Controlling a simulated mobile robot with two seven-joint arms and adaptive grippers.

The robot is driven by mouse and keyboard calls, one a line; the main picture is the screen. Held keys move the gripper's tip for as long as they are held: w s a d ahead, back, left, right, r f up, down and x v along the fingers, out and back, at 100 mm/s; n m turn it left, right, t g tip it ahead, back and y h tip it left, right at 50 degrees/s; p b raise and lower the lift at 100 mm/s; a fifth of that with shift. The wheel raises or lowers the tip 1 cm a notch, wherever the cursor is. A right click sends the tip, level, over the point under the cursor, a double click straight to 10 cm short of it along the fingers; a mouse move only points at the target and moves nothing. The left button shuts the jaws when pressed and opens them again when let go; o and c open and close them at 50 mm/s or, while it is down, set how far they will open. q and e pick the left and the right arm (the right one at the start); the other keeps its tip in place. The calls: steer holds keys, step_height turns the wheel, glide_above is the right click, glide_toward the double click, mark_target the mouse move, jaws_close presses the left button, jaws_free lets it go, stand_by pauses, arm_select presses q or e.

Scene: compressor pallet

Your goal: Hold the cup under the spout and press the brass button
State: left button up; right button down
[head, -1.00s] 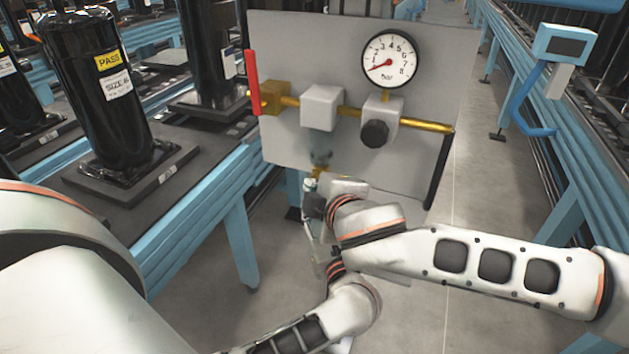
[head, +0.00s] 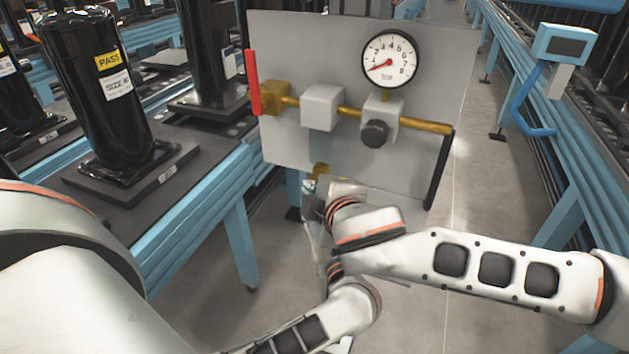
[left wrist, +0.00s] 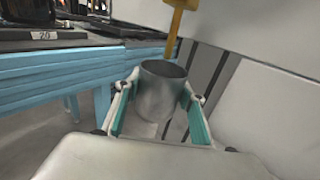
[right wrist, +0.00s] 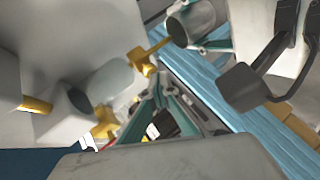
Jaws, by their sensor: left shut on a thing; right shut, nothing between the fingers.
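A grey metal cup (left wrist: 160,98) stands upright between the fingers of my left gripper (left wrist: 162,92), which is shut on it. The brass spout (left wrist: 178,18) hangs above and slightly right of the cup's mouth. In the right wrist view the spout (right wrist: 158,47) reaches from a brass fitting (right wrist: 140,62) at the end of a translucent bowl (right wrist: 105,82) toward the cup (right wrist: 192,22). My right gripper (right wrist: 157,80) is shut and empty, its tips close to that fitting. The button cannot be told apart there, nor whether the tips touch it. In the head view my right wrist hides most of this.
A grey panel (head: 350,170) carries the brass pipe (head: 425,126), a pressure gauge (head: 389,60), a black knob (head: 375,134) and a red handle (head: 252,82). Blue conveyor tables with black compressors (head: 95,85) stand at the left. Open floor shows right of the panel.

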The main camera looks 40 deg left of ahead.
steer(key=shift+s+d, duration=0.2)
steer(key=shift+s, duration=0.45)
steer(key=shift+s+d, duration=0.2)
steer(key=shift+s, duration=0.6)
steer(key=shift+s+d, duration=0.15)
steer(key=shift+s, duration=0.7)
steer(key=shift+s+d, duration=0.2)
steer(key=shift+s, duration=0.6)
arm_select(q)
steer(key=s+d+f, duration=0.2)
steer(key=s, duration=0.9)
steer(key=shift+s+d, duration=0.35)
steer(key=shift+d, duration=0.05)
arm_select(e)
steer(key=shift+f, duration=0.5)
